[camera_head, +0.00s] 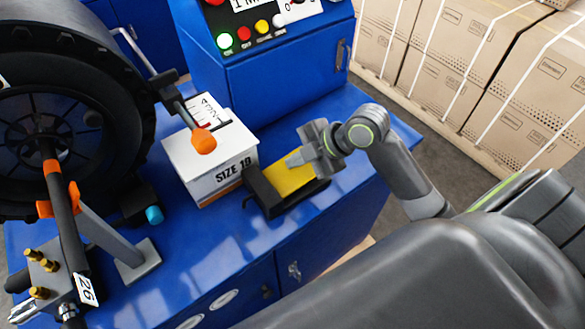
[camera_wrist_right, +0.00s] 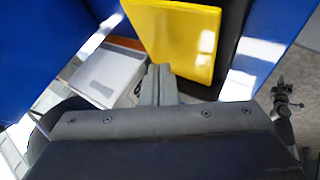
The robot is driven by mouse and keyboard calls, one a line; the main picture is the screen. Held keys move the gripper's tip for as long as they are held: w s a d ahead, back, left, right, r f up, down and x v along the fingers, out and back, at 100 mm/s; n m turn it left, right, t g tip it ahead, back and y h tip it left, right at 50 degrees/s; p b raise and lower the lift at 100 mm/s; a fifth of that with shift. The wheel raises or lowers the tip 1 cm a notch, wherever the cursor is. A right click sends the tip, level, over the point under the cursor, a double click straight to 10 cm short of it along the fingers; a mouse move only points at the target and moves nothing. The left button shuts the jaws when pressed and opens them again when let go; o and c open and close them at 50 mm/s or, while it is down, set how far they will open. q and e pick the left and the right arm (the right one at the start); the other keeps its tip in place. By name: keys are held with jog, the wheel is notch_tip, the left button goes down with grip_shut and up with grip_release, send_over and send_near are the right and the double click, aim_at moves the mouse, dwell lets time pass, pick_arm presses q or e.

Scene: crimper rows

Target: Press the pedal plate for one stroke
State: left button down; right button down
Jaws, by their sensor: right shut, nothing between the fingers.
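The yellow pedal plate (camera_head: 288,176) sits in a black frame (camera_head: 262,192) on the blue bench top, right of the white box. My right gripper (camera_head: 297,158) is shut and empty, and its fingertips are over the upper right part of the plate. In the right wrist view the closed fingertips (camera_wrist_right: 158,72) are at the lower left edge of the yellow plate (camera_wrist_right: 175,35). I cannot tell whether they touch it. My left gripper is not in view.
A white box marked SIZE 10 (camera_head: 208,158) stands left of the pedal. A blue control cabinet (camera_head: 285,75) with buttons rises behind. A large black tyre (camera_head: 70,110) is at the left. Cardboard boxes (camera_head: 470,60) stand beyond the bench.

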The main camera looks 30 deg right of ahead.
aim_at(294, 172)
jog(key=shift+f, duration=0.15)
jog(key=shift+f+b, duration=0.3)
jog(key=shift+d+f+b, duration=0.15)
jog(key=shift+f+b, duration=0.6)
jog(key=shift+f, duration=0.15)
dwell(0.9)
jog(key=shift+r, duration=0.1)
jog(key=shift+r+p, duration=1.1)
jog(key=shift+r, duration=0.1)
jog(key=r+p, duration=0.4)
jog(key=r, duration=0.1)
jog(key=shift+a, duration=0.4)
